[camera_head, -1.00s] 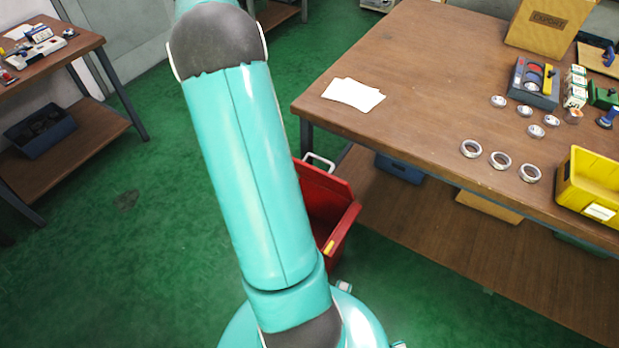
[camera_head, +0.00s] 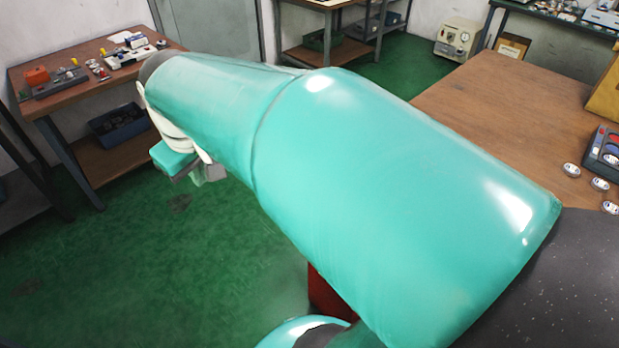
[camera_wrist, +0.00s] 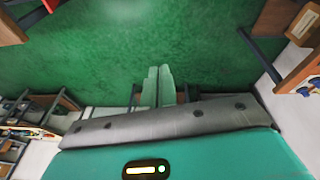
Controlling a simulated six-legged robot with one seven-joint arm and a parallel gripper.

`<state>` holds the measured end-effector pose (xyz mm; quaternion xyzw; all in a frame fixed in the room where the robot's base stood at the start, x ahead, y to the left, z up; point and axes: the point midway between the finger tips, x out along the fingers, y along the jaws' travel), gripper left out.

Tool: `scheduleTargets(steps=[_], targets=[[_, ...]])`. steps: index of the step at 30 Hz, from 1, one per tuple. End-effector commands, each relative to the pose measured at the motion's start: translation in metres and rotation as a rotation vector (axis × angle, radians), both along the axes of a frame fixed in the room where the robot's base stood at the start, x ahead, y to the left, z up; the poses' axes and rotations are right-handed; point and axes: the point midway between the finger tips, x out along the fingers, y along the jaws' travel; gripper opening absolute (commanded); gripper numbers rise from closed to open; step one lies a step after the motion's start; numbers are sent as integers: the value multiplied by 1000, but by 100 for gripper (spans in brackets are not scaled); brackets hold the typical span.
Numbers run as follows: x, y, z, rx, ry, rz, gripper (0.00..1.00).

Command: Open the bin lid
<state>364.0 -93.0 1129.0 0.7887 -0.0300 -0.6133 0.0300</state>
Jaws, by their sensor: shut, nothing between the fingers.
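The red bin (camera_head: 325,296) is almost wholly hidden behind my arm in the head view. Only a small red patch shows below the arm, so its lid and handle are not visible. My gripper (camera_wrist: 159,80) is shut and empty in the wrist view, with its two pale green fingers together over the green floor. In the head view my arm reaches across to the left, and its far end is high over open floor, well apart from the bin.
A large wooden table (camera_head: 480,85) stands at the right, with several small rings on it. A smaller wooden bench (camera_head: 85,80) with a dark crate (camera_head: 125,122) on its lower shelf stands at the left. The green floor (camera_head: 180,270) between them is clear.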

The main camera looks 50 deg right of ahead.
Motion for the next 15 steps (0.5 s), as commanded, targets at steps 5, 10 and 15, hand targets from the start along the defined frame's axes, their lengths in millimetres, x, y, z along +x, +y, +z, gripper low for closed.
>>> scheduleTargets(steps=[5, 10, 15], targets=[[-20, 26, -14, -9, -15, 35, 0], [-36, 41, -43, -41, 28, 94, 0], [-41, 35, -73, -96, 140, 165, 0]])
